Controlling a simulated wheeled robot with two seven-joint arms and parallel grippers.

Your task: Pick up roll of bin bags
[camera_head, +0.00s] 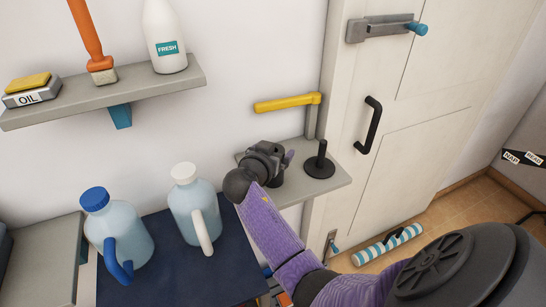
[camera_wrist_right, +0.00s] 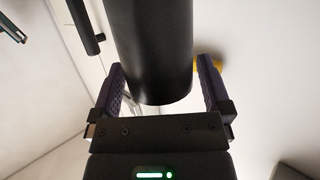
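In the right wrist view a smooth black cylinder (camera_wrist_right: 150,50), which looks like the roll of bin bags, stands between the two purple fingers of my right gripper (camera_wrist_right: 163,88). The fingers are spread wide, with a narrow gap showing on each side of the cylinder. In the head view my right gripper (camera_head: 283,158) is over the small grey shelf by the door. There its dark body merges with whatever is between the fingers, so the roll cannot be made out clearly. My left gripper is not in view.
A black holder with an upright peg (camera_head: 320,165) stands on the small shelf (camera_head: 338,182), right of the gripper. A yellow lever (camera_head: 287,103) sticks out above it. Two jugs (camera_head: 118,235) (camera_head: 195,212) stand at left. A striped roll (camera_head: 388,244) lies by the door (camera_head: 400,130).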

